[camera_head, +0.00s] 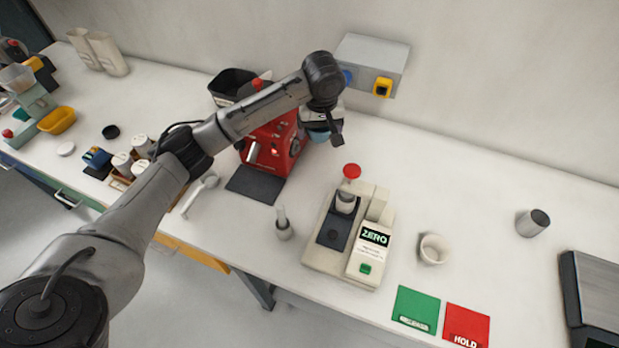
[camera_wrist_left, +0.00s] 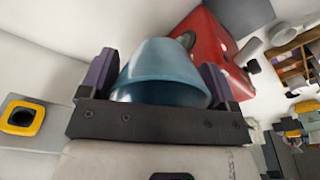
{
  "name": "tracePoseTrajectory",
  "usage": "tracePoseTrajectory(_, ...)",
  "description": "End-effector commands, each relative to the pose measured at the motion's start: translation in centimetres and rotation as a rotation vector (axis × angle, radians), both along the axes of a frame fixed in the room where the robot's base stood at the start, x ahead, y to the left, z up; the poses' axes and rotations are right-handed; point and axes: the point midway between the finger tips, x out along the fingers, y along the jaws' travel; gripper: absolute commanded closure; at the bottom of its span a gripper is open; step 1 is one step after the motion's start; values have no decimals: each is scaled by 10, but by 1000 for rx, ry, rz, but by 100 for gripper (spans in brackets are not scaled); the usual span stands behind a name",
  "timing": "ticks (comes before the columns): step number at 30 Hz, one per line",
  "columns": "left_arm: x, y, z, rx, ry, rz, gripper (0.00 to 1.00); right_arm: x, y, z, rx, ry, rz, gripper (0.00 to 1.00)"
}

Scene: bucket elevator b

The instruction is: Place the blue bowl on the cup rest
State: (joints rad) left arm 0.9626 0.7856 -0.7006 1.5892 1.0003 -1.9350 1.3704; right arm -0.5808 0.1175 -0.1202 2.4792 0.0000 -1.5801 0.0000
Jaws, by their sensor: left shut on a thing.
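The blue bowl (camera_wrist_left: 165,68) sits between the two purple-grey fingers of my left gripper (camera_wrist_left: 160,82) in the left wrist view, with its wide rim toward the palm. In the head view my left gripper (camera_head: 322,122) is above the counter, right of the red machine (camera_head: 275,145); only a sliver of the blue bowl (camera_head: 319,136) shows below the wrist. The red machine also shows behind the bowl in the left wrist view (camera_wrist_left: 212,42). I cannot tell for sure which part is the cup rest. My right gripper is not in view.
A beige device labelled ZERO (camera_head: 345,238) with a red knob stands front centre. A grey wall box (camera_head: 368,62) with a yellow button is behind. A white cup (camera_head: 434,249), a grey cylinder (camera_head: 532,222), and green (camera_head: 415,308) and red (camera_head: 466,324) pads are right. Counter between is clear.

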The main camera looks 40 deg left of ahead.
Motion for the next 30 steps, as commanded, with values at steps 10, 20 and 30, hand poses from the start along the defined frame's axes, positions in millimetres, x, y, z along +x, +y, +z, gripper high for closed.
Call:
tracePoseTrajectory(10,-1,0,-93,1,3,0,44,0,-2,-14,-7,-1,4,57)
tracePoseTrajectory(20,0,0,-149,1,-1,0,44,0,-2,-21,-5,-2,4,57)
tracePoseTrajectory(30,0,0,-175,1,1,0,44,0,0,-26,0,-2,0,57)
